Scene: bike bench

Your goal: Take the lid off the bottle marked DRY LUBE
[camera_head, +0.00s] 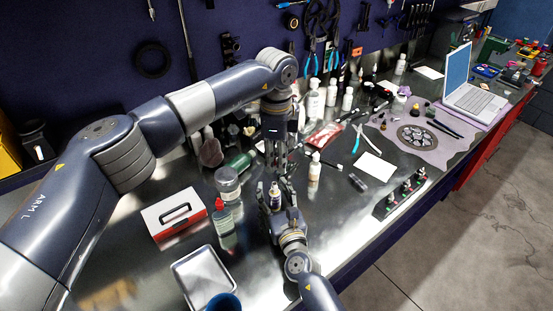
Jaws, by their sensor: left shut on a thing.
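A small bottle (275,199) with a pale label and a dark top stands near the middle of the bench. Its label is too small to read, so I cannot tell whether it says DRY LUBE. My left gripper (277,176) reaches down from above and is shut at the bottle's top, on what looks like its lid; the fingertips hide most of it. I cannot see a gap between lid and bottle. My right gripper (276,190) comes from the front, its fingers spread on either side of the bottle. They look open, with no clear contact.
A red-capped bottle (223,217), a clear jar (228,182) and a red-and-white box (173,214) stand to the left. A metal tray (203,278) lies in front. A white bottle (314,168) stands close on the right. A laptop (474,96) is farther off.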

